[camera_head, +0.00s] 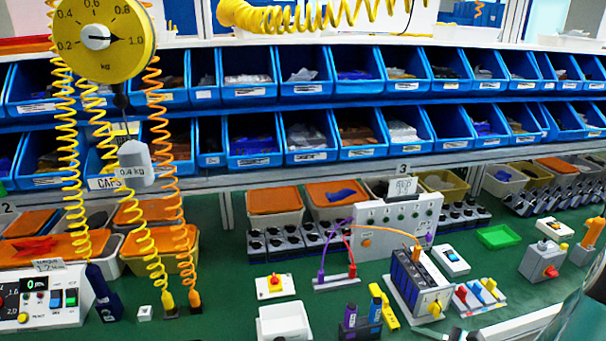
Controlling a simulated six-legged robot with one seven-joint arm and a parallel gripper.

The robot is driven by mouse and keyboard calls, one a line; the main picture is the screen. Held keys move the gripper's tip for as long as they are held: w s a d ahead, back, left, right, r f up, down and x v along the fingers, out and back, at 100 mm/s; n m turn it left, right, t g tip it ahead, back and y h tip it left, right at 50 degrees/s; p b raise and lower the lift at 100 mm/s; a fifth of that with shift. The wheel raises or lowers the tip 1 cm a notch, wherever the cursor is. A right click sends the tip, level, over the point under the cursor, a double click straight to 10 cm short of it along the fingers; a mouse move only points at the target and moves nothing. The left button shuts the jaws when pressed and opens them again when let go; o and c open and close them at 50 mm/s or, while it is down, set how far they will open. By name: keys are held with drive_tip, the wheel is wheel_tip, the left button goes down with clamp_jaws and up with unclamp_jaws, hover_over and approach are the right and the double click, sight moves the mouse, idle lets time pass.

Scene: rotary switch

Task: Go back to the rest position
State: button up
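A rotary switch on a dark ribbed block (418,284) stands right of centre on the green bench, with a yellow knob on its front face. A grey box with a red knob (543,260) stands further right. A small white box with a red and yellow knob (275,286) lies left of centre. A pale bar with a dark end enters at the bottom right edge and may be part of my arm. My gripper's fingers cannot be made out, and no held thing shows.
Two rows of blue bins (255,88) run along the back. A yellow dial scale (103,40) hangs at left with coiled cords and a weight (134,163). A white control panel (393,222) stands mid-bench. A green tray (498,237) lies right. Bare bench shows around (235,250).

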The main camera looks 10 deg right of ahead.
drive_tip(key=s+a+r+n+g+h, duration=0.1)
drive_tip(key=s+a+r+n+g, duration=0.15)
drive_tip(key=a+n+g, duration=0.35)
drive_tip(key=s+a+r+n+g+h, duration=0.1)
drive_tip(key=a+r+n+g, duration=0.3)
drive_tip(key=a+n, duration=0.35)
drive_tip(key=s+a+r+n+t+h, duration=0.2)
drive_tip(key=r+n+h, duration=0.1)
drive_tip(key=r+n, duration=0.2)
drive_tip(key=s+a+r+n+t+h, duration=0.1)
drive_tip(key=a+r+n+h, duration=0.1)
drive_tip(key=r+n+h, duration=0.2)
wheel_tip(320, 180, up, 3)
drive_tip(key=shift+s+a+r+n+t+h, duration=0.1)
drive_tip(key=shift+s+a+n+t+h, duration=0.25)
drive_tip(key=shift+n, duration=0.5)
